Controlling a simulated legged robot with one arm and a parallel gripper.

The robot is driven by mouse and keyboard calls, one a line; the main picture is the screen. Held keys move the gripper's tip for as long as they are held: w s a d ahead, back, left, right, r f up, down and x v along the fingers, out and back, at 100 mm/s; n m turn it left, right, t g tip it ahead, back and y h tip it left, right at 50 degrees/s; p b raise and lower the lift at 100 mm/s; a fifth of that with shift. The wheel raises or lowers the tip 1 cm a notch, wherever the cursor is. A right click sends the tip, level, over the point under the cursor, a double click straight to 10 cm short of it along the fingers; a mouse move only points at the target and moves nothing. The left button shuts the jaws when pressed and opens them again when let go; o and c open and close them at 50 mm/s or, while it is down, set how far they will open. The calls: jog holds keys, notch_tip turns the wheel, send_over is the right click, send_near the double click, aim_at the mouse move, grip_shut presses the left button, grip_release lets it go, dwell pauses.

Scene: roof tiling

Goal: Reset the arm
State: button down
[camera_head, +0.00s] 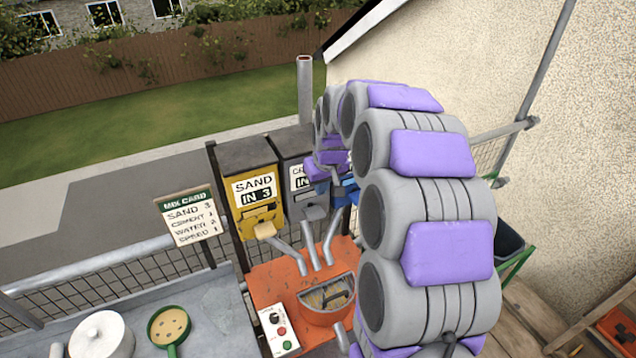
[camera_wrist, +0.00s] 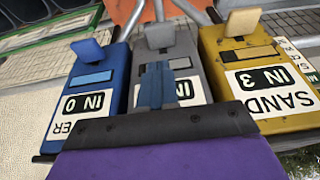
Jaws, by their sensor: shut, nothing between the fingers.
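My arm curves up from the lower right of the head view and bends over toward the hoppers. My gripper shows as blue fingers at the middle of the wrist view (camera_wrist: 157,88); they are together with nothing between them. In the wrist view the fingers appear in front of the grey hopper (camera_wrist: 178,60), between the blue hopper (camera_wrist: 92,95) and the yellow sand hopper (camera_wrist: 255,62). I cannot tell whether they touch it.
An orange mixer (camera_head: 268,285) with a drum (camera_head: 327,301) and a control panel (camera_head: 279,332) stands below the hoppers. A mix card (camera_head: 190,217) stands left. A white pot (camera_head: 101,336) and a green pan (camera_head: 170,327) sit on the grey worktop (camera_head: 215,305). A house wall rises right.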

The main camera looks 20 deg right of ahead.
jog(key=s+a+f+g+b, duration=0.1)
jog(key=s+a+f+b, duration=0.2)
jog(key=s+a+b, duration=0.5)
jog(key=s+a+f+g+b, duration=0.2)
jog(key=s+a+f, duration=0.2)
jog(key=s, duration=0.7)
jog(key=s+a+f+g+b, duration=0.1)
jog(key=s+f+b, duration=0.3)
jog(key=s, duration=0.6)
jog(key=s+a+f+g+b, duration=0.1)
jog(key=s+f+b, duration=0.3)
jog(key=s, duration=0.6)
jog(key=shift+a+f+b, duration=0.3)
jog(key=shift+a+f, duration=0.15)
jog(key=shift+f, duration=0.3)
